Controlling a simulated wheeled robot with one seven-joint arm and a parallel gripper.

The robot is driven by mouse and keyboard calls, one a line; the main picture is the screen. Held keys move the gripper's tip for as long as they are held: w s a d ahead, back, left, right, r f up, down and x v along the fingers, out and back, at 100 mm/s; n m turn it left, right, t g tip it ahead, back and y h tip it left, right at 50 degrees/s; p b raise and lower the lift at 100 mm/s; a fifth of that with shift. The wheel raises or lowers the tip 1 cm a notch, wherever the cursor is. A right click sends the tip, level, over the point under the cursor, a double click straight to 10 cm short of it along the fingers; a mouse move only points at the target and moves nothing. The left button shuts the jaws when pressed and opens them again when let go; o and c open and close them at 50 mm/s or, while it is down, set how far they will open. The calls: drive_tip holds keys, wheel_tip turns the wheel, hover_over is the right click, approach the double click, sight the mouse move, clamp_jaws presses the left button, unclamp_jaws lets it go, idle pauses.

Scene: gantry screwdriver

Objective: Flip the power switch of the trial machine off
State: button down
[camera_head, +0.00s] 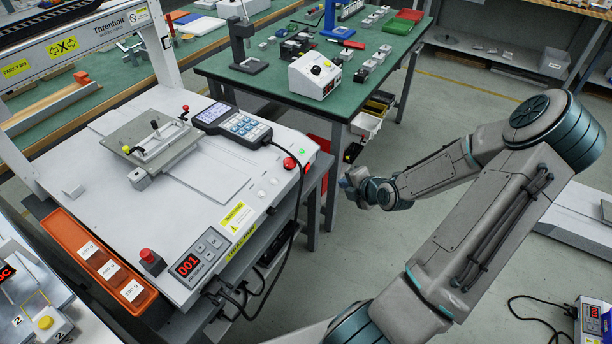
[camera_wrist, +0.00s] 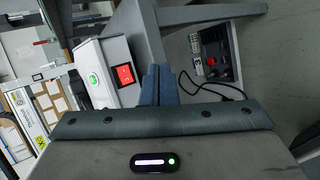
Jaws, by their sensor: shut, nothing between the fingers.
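The white gantry machine (camera_head: 190,200) with a "001" display (camera_head: 187,265) stands on the left in the head view. In the wrist view, a red rocker switch (camera_wrist: 125,75) sits on a white end panel (camera_wrist: 113,52), beside a round green light (camera_wrist: 93,79). I cannot tell which way the rocker is tipped. In the head view my gripper (camera_head: 349,184) is right of the machine, over the floor gap.
A green-topped bench (camera_head: 270,88) with a white control box (camera_head: 314,76) stands behind. A red stop button (camera_head: 289,163) and a handheld keypad (camera_head: 232,122) with a black cable are on the machine's right side. Another display unit (camera_head: 592,319) is at the lower right.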

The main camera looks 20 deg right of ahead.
sight(307, 168)
drive_tip(key=shift+w+d+t, duration=0.15)
drive_tip(key=shift+d+t, duration=0.05)
drive_tip(key=shift+t, duration=0.1)
drive_tip(key=shift+w+a+b, duration=1.65)
drive_tip(key=shift+w+a, duration=1.4)
drive_tip(key=shift+a, duration=0.1)
drive_tip(key=shift+f, duration=0.1)
drive_tip(key=shift+w+a+b, duration=0.3)
drive_tip(key=shift+b, duration=0.1)
drive_tip(key=shift+w+a, duration=0.2)
drive_tip(key=shift+a, duration=0.05)
idle(0.5)
drive_tip(key=shift+s+d, duration=0.5)
drive_tip(key=shift+d, duration=0.05)
